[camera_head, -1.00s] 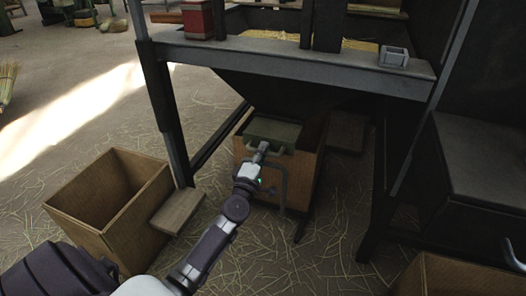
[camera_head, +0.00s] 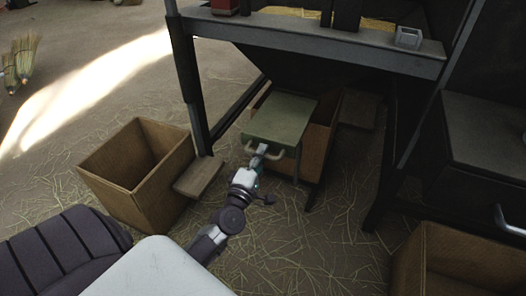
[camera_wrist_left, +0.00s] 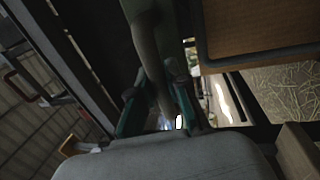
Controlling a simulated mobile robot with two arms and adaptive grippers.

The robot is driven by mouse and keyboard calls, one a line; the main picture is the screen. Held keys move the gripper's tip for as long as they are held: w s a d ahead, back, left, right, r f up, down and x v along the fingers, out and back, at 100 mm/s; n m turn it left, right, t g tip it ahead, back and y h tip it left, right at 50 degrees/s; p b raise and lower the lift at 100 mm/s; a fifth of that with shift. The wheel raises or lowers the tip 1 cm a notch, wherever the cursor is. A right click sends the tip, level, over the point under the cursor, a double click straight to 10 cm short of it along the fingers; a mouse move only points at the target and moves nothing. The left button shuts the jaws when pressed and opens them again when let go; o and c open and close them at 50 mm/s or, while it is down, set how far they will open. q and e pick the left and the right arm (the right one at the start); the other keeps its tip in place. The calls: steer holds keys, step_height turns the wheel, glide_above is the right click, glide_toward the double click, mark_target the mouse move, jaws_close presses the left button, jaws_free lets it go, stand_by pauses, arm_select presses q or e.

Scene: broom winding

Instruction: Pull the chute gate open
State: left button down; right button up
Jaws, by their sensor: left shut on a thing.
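The chute gate is a flat green plate (camera_head: 281,116) that sticks out from under the dark hopper, over an open brown box (camera_head: 318,142). A pale handle (camera_head: 281,154) is on its front edge. My left gripper (camera_head: 262,152) is at this handle and shut on it. In the left wrist view, the fingers of my left gripper (camera_wrist_left: 160,105) close around the handle bar (camera_wrist_left: 148,60), with the box's wall at the upper right. My right gripper is not in view.
An open empty box (camera_head: 135,170) stands on the left, with a small wooden board (camera_head: 199,177) beside it. Another box (camera_head: 450,262) is at the lower right. A dark metal frame (camera_head: 310,38) stands over the gate. Straw covers the floor (camera_head: 330,235).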

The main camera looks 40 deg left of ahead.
arm_select(q)
steer(key=c, duration=1.6)
jaws_free()
steer(key=shift+s+d+f, duration=0.1)
steer(key=shift+f, duration=0.05)
steer(key=o, duration=0.5)
steer(key=shift+s, duration=0.1)
steer(key=shift+c, duration=0.2)
steer(key=v, duration=1.2)
